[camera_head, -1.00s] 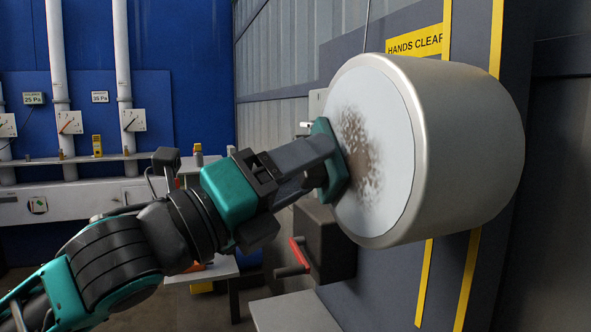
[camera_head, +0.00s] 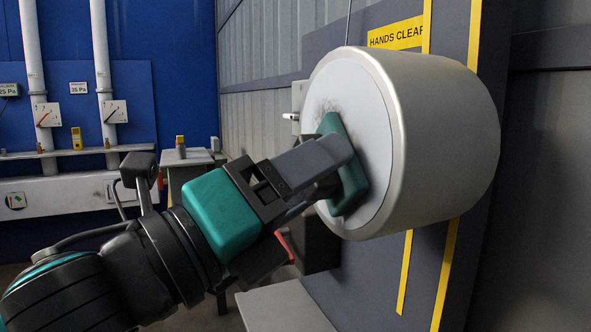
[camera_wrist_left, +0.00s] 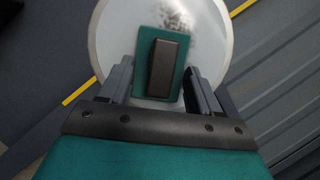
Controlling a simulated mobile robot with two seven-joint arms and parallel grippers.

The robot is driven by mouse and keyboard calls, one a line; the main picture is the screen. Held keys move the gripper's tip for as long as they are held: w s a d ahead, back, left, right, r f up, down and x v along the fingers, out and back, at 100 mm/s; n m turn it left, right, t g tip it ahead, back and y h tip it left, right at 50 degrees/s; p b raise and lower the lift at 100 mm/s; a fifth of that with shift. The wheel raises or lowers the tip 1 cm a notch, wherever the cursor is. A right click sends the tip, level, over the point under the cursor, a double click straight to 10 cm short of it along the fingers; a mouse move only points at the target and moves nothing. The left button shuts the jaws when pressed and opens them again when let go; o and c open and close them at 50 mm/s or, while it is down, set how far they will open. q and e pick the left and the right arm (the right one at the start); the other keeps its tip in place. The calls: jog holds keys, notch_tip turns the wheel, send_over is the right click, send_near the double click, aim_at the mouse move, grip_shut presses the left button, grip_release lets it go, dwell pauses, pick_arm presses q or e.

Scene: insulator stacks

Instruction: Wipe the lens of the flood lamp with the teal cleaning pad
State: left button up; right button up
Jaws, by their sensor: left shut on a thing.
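The flood lamp (camera_head: 445,140) is a large pale-metal drum on the wall panel, its white round lens (camera_head: 378,125) facing left. The teal cleaning pad (camera_head: 353,185) lies against the lens, apparently touching it. My left gripper (camera_head: 335,163) is shut on the pad's dark handle. In the left wrist view the pad (camera_wrist_left: 145,45) and its handle (camera_wrist_left: 168,65) show between the fingers. A grey smudge (camera_head: 345,104) shows on the lens above the pad, and it also shows in the left wrist view (camera_wrist_left: 205,28). The lens behind the pad is hidden. My right gripper is out of view.
A yellow "HANDS CLEAR" sign (camera_head: 396,33) and yellow stripes mark the panel behind the lamp. A dark box (camera_head: 318,245) and a grey ledge (camera_head: 285,308) are below. Gauges and pipes stand at the far blue wall.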

aim_at(353, 179)
pick_arm(q)
jog(key=shift+s+d+p, duration=0.1)
jog(key=shift+s+d, duration=0.1)
jog(key=shift+s, duration=0.45)
jog(key=shift+s+d+p, duration=0.1)
jog(key=shift+s+d, duration=0.15)
jog(key=shift+s, duration=0.35)
jog(key=shift+s+d+p, duration=0.1)
jog(key=shift+s+d, duration=0.1)
jog(key=shift+s, duration=0.45)
jog(key=shift+r+p, duration=0.8)
jog(key=shift+w+a+r, duration=0.25)
jog(key=shift+w+a, duration=0.3)
jog(key=shift+w, duration=1.15)
jog(key=shift+w+a+r, duration=0.2)
jog(key=shift+w+a, duration=0.4)
jog(key=shift+w, duration=1.05)
jog(key=shift+w+a+r, duration=0.25)
jog(key=shift+w+a, duration=0.3)
jog(key=shift+w, duration=1.15)
jog(key=shift+s+d, duration=0.55)
jog(key=shift+s, duration=1.15)
jog(key=shift+s+d, duration=0.6)
jog(key=shift+s, duration=1.1)
jog(key=shift+s+d, duration=0.55)
jog(key=shift+s, duration=1.15)
